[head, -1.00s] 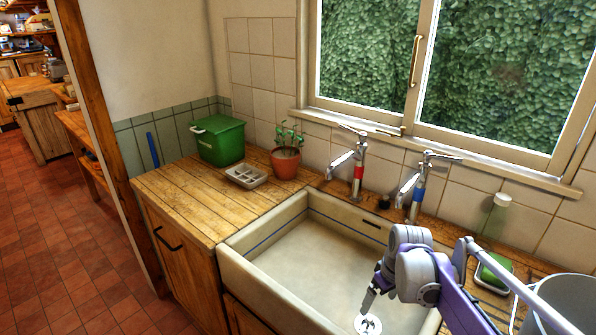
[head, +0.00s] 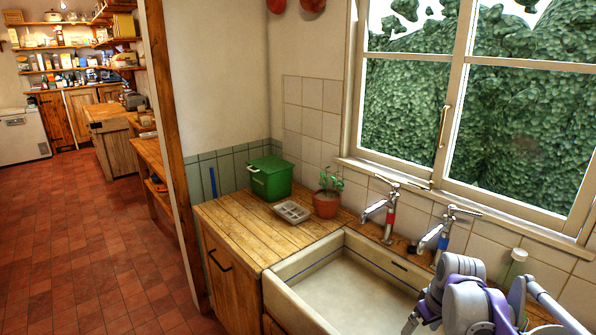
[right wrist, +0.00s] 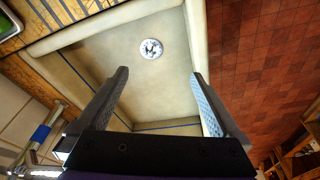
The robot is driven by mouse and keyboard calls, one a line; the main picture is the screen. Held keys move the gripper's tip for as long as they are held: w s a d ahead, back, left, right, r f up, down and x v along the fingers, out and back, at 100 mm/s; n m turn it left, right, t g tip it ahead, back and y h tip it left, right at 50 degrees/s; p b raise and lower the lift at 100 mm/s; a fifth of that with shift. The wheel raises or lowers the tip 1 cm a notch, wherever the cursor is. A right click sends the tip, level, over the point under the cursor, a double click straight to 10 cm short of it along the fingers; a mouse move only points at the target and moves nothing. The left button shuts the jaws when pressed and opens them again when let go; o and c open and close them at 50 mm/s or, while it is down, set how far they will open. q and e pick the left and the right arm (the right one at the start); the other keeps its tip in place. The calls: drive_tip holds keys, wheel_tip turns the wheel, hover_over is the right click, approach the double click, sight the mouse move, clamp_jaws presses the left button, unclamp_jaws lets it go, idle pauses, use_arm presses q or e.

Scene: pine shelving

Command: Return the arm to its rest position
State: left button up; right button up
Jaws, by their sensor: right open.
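My right arm comes in at the lower right of the head view, over the right side of the white sink (head: 283,297). My right gripper (head: 410,324) is small and partly cut off near the bottom edge there. In the right wrist view the right gripper (right wrist: 160,82) shows its two fingers wide apart, with nothing between them. Below it is the sink basin with a round metal drain (right wrist: 151,49). My left gripper is not in view.
Two taps, one with a red band (head: 389,222) and one with a blue band (head: 442,240), stand behind the sink. A green bin (head: 270,180), a soap dish (head: 292,212) and a potted plant (head: 327,203) stand on the wooden counter (head: 235,222). Open tiled floor (head: 90,240) lies left.

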use_arm(q)
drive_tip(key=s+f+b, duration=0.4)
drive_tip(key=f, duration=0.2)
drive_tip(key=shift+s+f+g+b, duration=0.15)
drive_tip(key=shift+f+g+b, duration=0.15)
drive_tip(key=shift+b, duration=0.1)
use_arm(e)
drive_tip(key=s+a+f+m+t, duration=0.1)
drive_tip(key=s+a+f, duration=0.2)
drive_tip(key=s, duration=0.5)
drive_tip(key=s+a+f+m+t, duration=0.1)
drive_tip(key=s+a+f, duration=0.3)
drive_tip(key=s, duration=0.4)
drive_tip(key=s+a+f+m, duration=0.1)
drive_tip(key=s+a+f, duration=0.2)
drive_tip(key=s, duration=0.6)
wheel_tip(320, 180, down, 2)
drive_tip(key=shift+a+f+m+t+h, duration=0.15)
drive_tip(key=shift+a+m+t+h, duration=0.15)
drive_tip(key=shift+a+t, duration=0.1)
